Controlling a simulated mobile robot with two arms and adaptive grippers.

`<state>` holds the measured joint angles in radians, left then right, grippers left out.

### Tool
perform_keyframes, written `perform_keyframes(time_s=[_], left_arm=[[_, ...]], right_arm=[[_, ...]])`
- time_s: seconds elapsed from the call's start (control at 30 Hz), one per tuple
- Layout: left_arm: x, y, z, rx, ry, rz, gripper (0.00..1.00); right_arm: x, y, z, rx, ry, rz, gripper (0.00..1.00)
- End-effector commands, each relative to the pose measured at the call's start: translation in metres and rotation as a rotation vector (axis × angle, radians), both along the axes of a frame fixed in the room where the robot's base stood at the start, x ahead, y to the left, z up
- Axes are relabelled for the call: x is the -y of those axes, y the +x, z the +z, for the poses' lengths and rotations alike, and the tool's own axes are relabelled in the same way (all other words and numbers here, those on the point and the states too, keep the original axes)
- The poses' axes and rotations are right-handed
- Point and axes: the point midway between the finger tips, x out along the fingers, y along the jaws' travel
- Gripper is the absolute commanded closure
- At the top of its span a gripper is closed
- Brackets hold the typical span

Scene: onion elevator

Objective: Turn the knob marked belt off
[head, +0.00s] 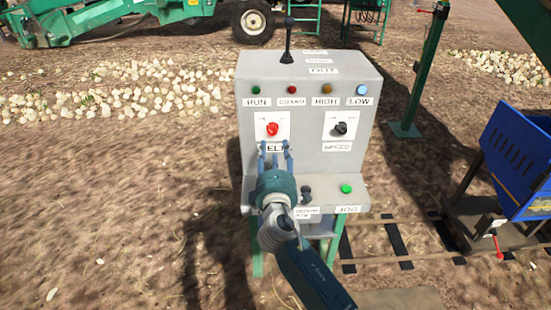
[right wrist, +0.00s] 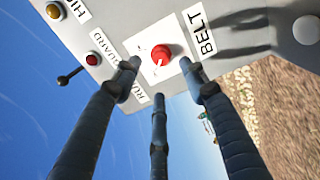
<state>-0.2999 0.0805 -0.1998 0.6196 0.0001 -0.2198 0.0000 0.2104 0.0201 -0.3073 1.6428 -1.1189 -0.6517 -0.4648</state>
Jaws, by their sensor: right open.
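The red belt knob (head: 272,129) sits on a white plate on the left of the grey control box (head: 375,90), above a label partly hidden by my gripper. In the right wrist view the red knob (right wrist: 161,54) shows beside the BELT label (right wrist: 203,34), with a pale pointer line on its face. My right gripper (head: 275,150) is open, its fingers pointing at the panel just below the knob. In the right wrist view its fingers (right wrist: 160,85) are spread around the knob's outline, apparently short of it. My left gripper is not in view.
A black speed knob (head: 340,128) sits right of the belt knob. Lamps line the panel above, and a black lever (head: 288,40) stands on top. A green jog button (head: 346,188) is on the lower ledge. A blue cart (head: 515,155) stands on rails at right.

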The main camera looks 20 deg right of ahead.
Motion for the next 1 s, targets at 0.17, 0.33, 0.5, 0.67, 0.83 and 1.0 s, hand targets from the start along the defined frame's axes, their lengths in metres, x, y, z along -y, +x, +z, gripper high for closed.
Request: perform_keyframes(time_s=[0.17, 0.33, 0.5, 0.67, 0.83, 1.0], left_arm=[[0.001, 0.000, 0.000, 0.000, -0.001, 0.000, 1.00], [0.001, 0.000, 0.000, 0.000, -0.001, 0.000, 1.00], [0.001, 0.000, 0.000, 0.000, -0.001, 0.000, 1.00], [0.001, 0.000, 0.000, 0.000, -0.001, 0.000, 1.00], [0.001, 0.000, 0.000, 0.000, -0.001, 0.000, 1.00], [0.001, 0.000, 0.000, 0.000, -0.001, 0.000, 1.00]], right_arm=[[-0.006, -0.025, 0.000, 0.000, -0.001, -0.002, 0.57], [-0.008, -0.032, 0.000, 0.001, 0.000, -0.002, 0.57], [-0.008, -0.032, 0.000, 0.001, -0.001, -0.002, 0.57], [-0.008, -0.032, 0.000, 0.000, -0.001, -0.002, 0.57], [-0.009, -0.032, -0.016, -0.026, 0.013, 0.005, 0.57], [-0.014, -0.040, -0.104, -0.165, 0.108, 0.038, 0.57]])
